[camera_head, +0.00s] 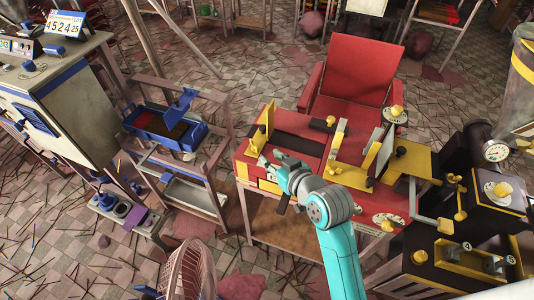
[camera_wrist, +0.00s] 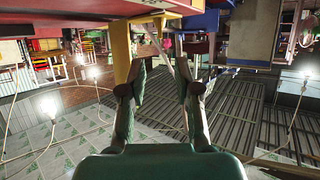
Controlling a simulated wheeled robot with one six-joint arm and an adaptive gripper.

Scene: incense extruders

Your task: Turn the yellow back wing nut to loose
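Several yellow wing-nut-like knobs show in the head view. One yellow knob (camera_head: 396,111) sits on a pale round dial at the back right of the red machine (camera_head: 345,143). Another yellow knob (camera_head: 387,226) is on a dial at its front right. A smaller yellow knob (camera_head: 331,120) stands near its middle. I cannot tell which is the back wing nut, or how tight any is. My gripper (camera_head: 270,165) is at the machine's left end, by an upright yellow plate (camera_head: 262,131), away from these knobs. In the wrist view my gripper (camera_wrist: 161,68) is open and empty, beside a yellow post (camera_wrist: 120,45).
A black and yellow machine (camera_head: 480,195) with a gauge stands at the right. A rack with a blue tray (camera_head: 165,128) stands left of the red machine. A fan (camera_head: 190,270) is at the bottom. Sticks litter the tiled floor.

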